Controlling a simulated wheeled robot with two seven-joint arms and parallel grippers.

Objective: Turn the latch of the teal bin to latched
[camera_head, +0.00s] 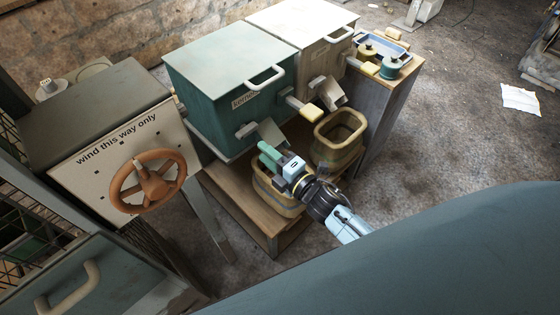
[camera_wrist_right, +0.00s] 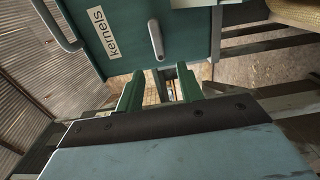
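The teal bin (camera_head: 222,95), labelled "kernels", stands upright on a wooden bench with its lid down. It fills the top of the right wrist view (camera_wrist_right: 112,45). A small grey lever (camera_head: 246,130) sits low on its front and looks like the latch; a grey lever (camera_wrist_right: 156,40) also shows beside the label in the wrist view. My right gripper (camera_head: 268,152) is just in front of the bin's lower front. In the wrist view its green fingers (camera_wrist_right: 160,75) are apart with nothing between them, close to the lever's end. My left gripper is not in view.
A cream bin (camera_head: 303,30) stands to the right of the teal bin. Tan tubs (camera_head: 340,133) stand below the bins' chutes (camera_head: 270,133). A box with an orange handwheel (camera_head: 148,183) is at the left. The concrete floor (camera_head: 440,130) at the right is mostly clear.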

